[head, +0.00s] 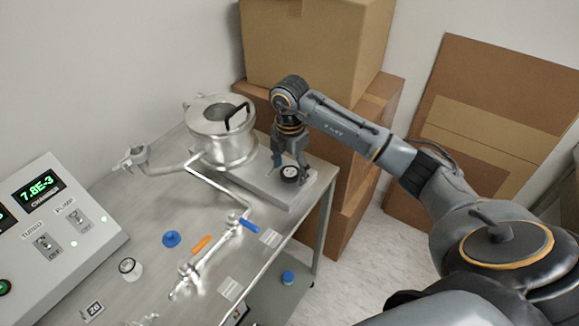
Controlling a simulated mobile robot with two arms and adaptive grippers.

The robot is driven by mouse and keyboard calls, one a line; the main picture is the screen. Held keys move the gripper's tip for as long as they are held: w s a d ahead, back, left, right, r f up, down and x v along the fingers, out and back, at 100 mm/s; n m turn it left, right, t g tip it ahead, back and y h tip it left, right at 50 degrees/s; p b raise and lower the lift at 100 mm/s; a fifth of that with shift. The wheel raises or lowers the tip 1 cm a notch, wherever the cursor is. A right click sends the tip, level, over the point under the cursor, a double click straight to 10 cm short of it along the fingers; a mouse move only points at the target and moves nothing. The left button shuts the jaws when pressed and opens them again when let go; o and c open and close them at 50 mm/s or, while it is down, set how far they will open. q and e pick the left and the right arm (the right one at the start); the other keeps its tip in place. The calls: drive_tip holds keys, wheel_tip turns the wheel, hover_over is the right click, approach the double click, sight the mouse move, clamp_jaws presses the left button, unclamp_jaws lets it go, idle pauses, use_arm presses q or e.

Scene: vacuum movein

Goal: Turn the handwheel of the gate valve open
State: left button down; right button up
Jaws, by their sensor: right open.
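My right gripper (290,164) points down over the right end of a grey metal base plate (262,188). Its fingers are apart, and nothing shows held between them. A small round black-rimmed part with a pale face (289,174) is at the fingertips; I cannot tell whether it is a gauge or the valve's handwheel, or whether the fingers touch it. A shiny metal chamber (222,145) with a black lid handle (239,117) stands to the left of the gripper. No handwheel can be made out clearly elsewhere. My left gripper is not in view.
A control box (45,235) with a green readout stands at the left. Metal piping with orange (201,244) and blue (249,226) levers, a blue cap (171,239) and a small dial (130,269) are on the metal table (119,214). Cardboard boxes (305,50) stand behind the gripper.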

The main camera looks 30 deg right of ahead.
drive_tip(key=c, duration=1.1)
drive_tip(key=shift+c, duration=0.2)
drive_tip(key=shift+n, duration=0.3)
